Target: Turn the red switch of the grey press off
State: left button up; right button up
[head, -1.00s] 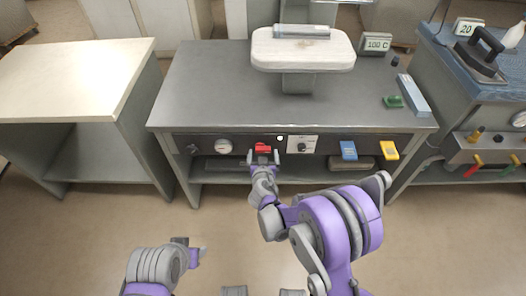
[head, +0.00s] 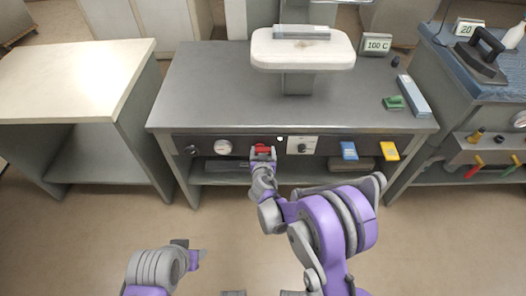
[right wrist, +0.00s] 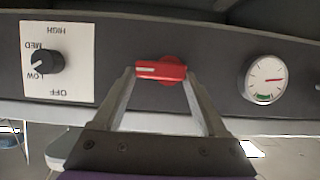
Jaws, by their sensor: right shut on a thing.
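The grey press (head: 200,95) stands in the middle of the head view, with a dark front panel. Its red switch (head: 262,149) is on that panel between a round gauge and a dial. In the right wrist view the red switch (right wrist: 161,70) has its bar lying level, with a white mark at the left end. My right gripper (head: 263,155) is shut on the red switch, one finger at each end of the bar. My left gripper (head: 192,256) is low in the head view, away from the press; its fingers are too unclear to judge.
The panel also carries a gauge (head: 223,147), a HIGH/MED/LOW/OFF dial (right wrist: 42,62), a small white light (head: 280,138), a blue pedal (head: 348,150) and a yellow pedal (head: 389,150). A pale table (head: 70,75) stands left. An iron (head: 480,55) is on the right bench.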

dwell(0.3)
jog(key=shift+a+r+n+h+p, duration=0.1)
jog(key=shift+a+n+h+p, duration=0.1)
jog(key=shift+n+h, duration=0.25)
jog(key=shift+a+r+n+h+p, duration=0.1)
jog(key=shift+n+h+p, duration=0.15)
jog(key=shift+n, duration=0.4)
jog(key=shift+a+n+h, duration=0.15)
jog(key=shift+n+h, duration=0.35)
jog(key=shift+n, duration=0.1)
jog(key=shift+a+f+n+t+h+b, duration=0.1)
jog(key=shift+n+t+h+b, duration=0.1)
jog(key=shift+n+h, duration=0.25)
jog(key=shift+a+n+t+h+b, duration=0.1)
jog(key=shift+n+h+b, duration=0.15)
jog(key=shift+n, duration=0.3)
jog(key=n+h+b, duration=0.1)
jog(key=n, duration=0.1)
jog(key=n+t+h+b, duration=0.1)
jog(key=n, duration=0.1)
jog(key=shift+a+f, duration=0.2)
jog(key=shift+a, duration=0.2)
jog(key=n, duration=0.1)
jog(key=n+t+b, duration=0.1)
jog(key=n+h+b, duration=0.1)
jog(key=n, duration=0.1)
jog(key=shift+a+f, duration=0.1)
jog(key=shift+a, duration=0.15)
jog(key=o, duration=1.3)
